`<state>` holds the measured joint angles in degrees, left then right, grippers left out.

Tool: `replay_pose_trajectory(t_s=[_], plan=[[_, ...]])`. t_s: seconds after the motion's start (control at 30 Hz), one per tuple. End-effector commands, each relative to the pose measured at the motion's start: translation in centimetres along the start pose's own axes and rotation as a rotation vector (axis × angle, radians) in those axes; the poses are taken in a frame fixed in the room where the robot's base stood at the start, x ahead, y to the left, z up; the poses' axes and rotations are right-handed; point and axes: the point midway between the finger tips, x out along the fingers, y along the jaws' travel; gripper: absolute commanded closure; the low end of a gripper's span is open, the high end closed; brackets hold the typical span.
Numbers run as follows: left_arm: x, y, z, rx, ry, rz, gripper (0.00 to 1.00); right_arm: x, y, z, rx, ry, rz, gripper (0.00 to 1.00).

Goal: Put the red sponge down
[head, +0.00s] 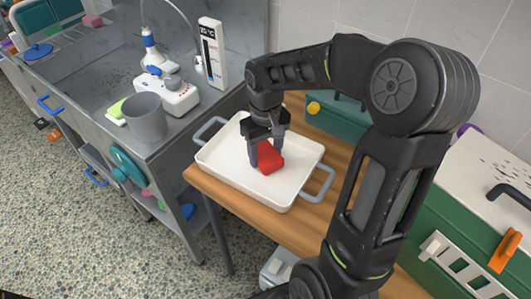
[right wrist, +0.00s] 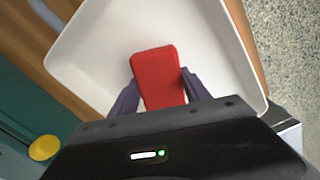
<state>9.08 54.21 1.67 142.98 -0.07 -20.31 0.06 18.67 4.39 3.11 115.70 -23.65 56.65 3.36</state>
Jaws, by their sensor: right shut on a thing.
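The red sponge (head: 268,157) is held between the fingers of my right gripper (head: 265,160), over the white tray (head: 225,166). In the right wrist view the red sponge (right wrist: 158,78) sits between both dark fingers of the right gripper (right wrist: 161,90), with the white tray (right wrist: 98,65) behind it. The sponge is inside the tray's outline; I cannot tell whether it touches the tray floor. The rest of the tray is empty. My left gripper is not in view.
The tray stands on a wooden table (head: 213,188) and has grey side handles. A grey cup (head: 146,118) and a white device (head: 178,97) stand on the metal counter to the left. A green box (head: 337,118) is behind the tray, another green case (head: 470,235) to the right.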

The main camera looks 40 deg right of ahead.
Motion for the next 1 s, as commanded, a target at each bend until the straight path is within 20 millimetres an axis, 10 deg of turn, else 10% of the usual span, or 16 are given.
replay_pose_trajectory(t_s=[0.43,0.47,0.73,1.0], plan=[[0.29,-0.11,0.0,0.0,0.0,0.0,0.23,1.11,-0.03,0.01,0.0,0.0,-0.001,0.82],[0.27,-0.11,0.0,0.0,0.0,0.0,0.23,1.09,-0.03,0.01,0.0,0.0,-0.001,0.44],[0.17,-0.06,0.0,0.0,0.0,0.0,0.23,0.97,-0.03,0.02,0.0,0.0,-0.001,0.23],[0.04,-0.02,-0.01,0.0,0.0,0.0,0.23,0.8,-0.03,0.01,0.0,0.0,-0.001,0.23]])
